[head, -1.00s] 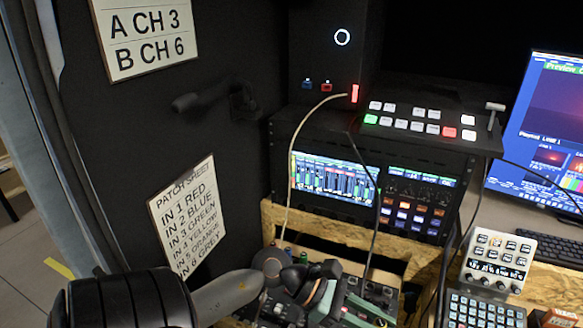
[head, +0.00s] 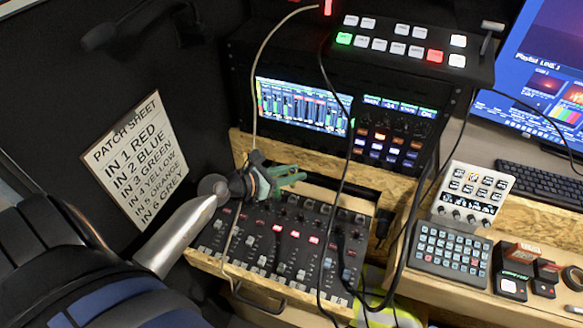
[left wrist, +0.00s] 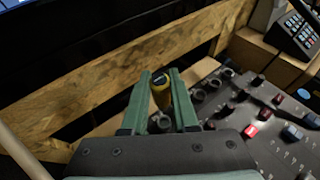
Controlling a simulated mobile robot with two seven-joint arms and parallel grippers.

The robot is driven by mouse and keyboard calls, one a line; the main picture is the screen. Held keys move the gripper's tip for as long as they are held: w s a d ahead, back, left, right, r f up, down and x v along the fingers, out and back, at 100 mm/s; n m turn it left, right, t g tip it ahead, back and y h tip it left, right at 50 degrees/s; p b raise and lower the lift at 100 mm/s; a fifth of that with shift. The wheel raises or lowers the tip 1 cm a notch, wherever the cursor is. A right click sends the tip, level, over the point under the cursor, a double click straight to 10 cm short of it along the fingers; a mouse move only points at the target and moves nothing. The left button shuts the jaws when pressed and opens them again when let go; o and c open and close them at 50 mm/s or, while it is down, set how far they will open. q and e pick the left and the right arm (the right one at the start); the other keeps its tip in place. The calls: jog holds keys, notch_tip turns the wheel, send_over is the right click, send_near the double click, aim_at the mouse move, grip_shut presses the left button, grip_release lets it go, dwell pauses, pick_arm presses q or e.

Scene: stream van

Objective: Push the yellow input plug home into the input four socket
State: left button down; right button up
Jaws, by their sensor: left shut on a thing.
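My left gripper (head: 292,176), with green fingers, is over the back edge of the audio mixer (head: 262,262) in the head view. In the left wrist view my left gripper (left wrist: 162,76) is shut on the yellow input plug (left wrist: 161,96), which stands between the two fingers. A row of round dark sockets (left wrist: 212,83) runs along the mixer's back edge, to the right of the plug. Which one is input four I cannot tell. Whether the plug's tip is in a socket is hidden. The plug does not show clearly in the head view. My right gripper is not in view.
A patch sheet (head: 140,165) on the dark wall lists IN 4 as yellow. A pale cable (head: 254,95) and a dark cable (head: 331,215) hang across the mixer. A wooden board (left wrist: 70,97) stands behind it. A keypad (head: 451,249) lies to the right.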

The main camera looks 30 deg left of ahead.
pick_arm(q)
jog(key=shift+w+a+f, duration=0.1)
jog(key=shift+f, duration=0.05)
dwell(0.3)
jog(key=shift+f+b, duration=1.85)
jog(key=shift+f, duration=0.55)
jog(key=shift+f+b, duration=1.05)
jog(key=shift+f, duration=0.35)
jog(key=c, duration=0.6)
grip_release()
jog(key=v, duration=0.6)
jog(key=shift+s, duration=0.25)
jog(key=shift+s+a+r, duration=0.2)
jog(key=shift+s+r, duration=0.15)
jog(key=shift+s, duration=0.1)
